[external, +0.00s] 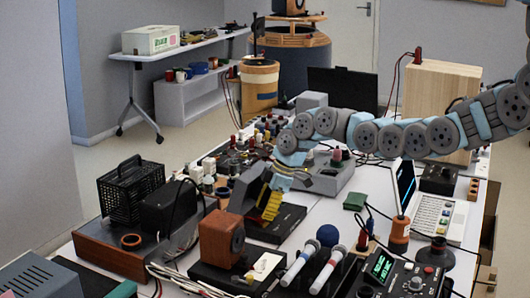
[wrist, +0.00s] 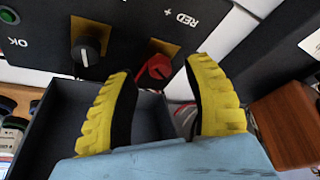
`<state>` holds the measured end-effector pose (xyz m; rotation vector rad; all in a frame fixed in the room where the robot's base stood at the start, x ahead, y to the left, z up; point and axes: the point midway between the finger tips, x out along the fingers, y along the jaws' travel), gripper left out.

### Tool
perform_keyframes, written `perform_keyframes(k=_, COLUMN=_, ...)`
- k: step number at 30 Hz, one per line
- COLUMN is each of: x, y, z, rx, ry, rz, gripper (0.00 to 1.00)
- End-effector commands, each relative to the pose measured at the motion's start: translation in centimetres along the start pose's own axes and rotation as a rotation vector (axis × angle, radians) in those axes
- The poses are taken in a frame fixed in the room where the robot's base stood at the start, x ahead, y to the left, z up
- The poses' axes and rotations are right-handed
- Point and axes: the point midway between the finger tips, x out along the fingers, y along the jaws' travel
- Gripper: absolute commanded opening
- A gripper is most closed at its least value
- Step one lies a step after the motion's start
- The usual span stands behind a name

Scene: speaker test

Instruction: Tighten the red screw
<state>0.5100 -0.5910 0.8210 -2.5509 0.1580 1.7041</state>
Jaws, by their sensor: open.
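The red screw (wrist: 156,68) shows in the wrist view as a red knob on a dark panel (wrist: 130,22), beside the printed word "RED" and a plus sign. My gripper (wrist: 160,68) has two yellow, ribbed fingers spread apart. The screw shows between the fingertips, nearer the left one; I cannot tell if a finger touches it. In the external view my gripper (external: 266,208) points down over a black device (external: 278,228) on the white table. I cannot make out the red screw in that view.
A black knob with a white pointer (wrist: 86,50) sits left of the screw, and a green button (wrist: 9,15) farther left. A dark open box (wrist: 62,110) lies below the panel. A wooden speaker (external: 220,240) stands close by. The table is crowded.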

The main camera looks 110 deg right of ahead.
Motion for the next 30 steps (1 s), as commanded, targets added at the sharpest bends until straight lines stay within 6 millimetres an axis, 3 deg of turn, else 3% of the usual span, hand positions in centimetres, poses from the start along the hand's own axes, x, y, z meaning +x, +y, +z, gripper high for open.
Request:
perform_keyframes(k=12, x=1.8, y=0.0, z=-0.1, rx=-0.002, ry=0.001, rz=0.001, gripper=0.51)
perform_keyframes(k=24, x=2.0, y=-0.1, z=0.0, rx=-0.002, ry=-0.001, rz=0.000, gripper=0.51)
perform_keyframes(k=25, x=2.0, y=-0.1, z=0.0, rx=-0.002, ry=0.000, rz=0.000, gripper=0.49)
perform_keyframes(k=30, x=2.0, y=-0.1, z=0.0, rx=-0.002, ry=0.000, rz=0.000, gripper=0.00)
